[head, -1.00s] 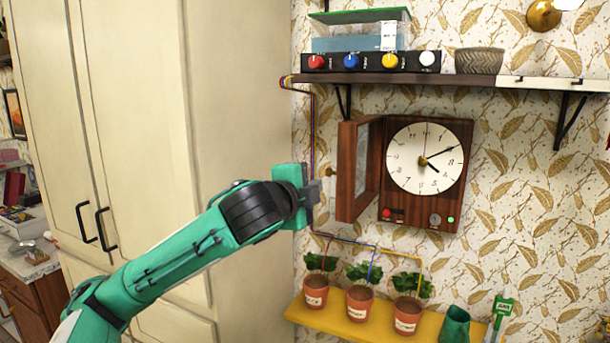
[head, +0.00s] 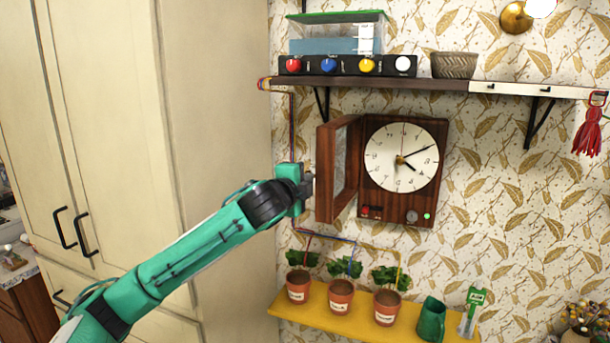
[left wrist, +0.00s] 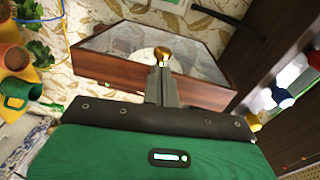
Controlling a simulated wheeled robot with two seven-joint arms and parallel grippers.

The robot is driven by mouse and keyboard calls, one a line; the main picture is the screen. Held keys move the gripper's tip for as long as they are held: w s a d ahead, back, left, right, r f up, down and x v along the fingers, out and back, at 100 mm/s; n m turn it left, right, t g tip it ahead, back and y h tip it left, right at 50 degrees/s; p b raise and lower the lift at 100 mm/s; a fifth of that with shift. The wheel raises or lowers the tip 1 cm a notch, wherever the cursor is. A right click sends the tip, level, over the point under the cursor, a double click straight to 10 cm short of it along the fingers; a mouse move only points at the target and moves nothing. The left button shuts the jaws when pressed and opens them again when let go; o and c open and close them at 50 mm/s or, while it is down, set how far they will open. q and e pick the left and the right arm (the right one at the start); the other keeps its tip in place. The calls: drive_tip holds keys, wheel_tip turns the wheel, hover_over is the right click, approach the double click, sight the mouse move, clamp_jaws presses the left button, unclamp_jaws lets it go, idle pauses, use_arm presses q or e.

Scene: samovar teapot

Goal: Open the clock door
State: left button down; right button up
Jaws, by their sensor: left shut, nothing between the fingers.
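The wooden clock (head: 372,200) hangs on the wall with a white round dial. Its glazed wooden door (head: 325,190) stands open, swung out to the left of the dial, and it also shows in the left wrist view (left wrist: 115,70). My left gripper (head: 308,186) is at the door's outer left side, shut and empty. In the left wrist view its closed fingers (left wrist: 161,75) point at the door's brass knob (left wrist: 163,54), with the tips right by it. I cannot tell whether they touch. The knob is hidden in the head view. My right gripper is not in view.
A shelf (head: 430,83) with a control box (head: 345,65) runs above the clock. A yellow shelf (head: 350,328) with potted plants (head: 340,297) is below. A tall cream cabinet (head: 215,100) stands close on the left. The wall right of the clock is clear.

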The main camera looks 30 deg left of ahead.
use_arm(q)
drive_tip(key=shift+w+a, duration=0.15)
drive_tip(key=shift+w, duration=0.1)
drive_tip(key=w+a+p, duration=0.1)
drive_tip(key=a+p, duration=0.1)
drive_tip(key=a, duration=0.6)
drive_tip(key=shift+w+a, duration=0.25)
drive_tip(key=shift+a, duration=0.1)
drive_tip(key=shift+p, duration=0.3)
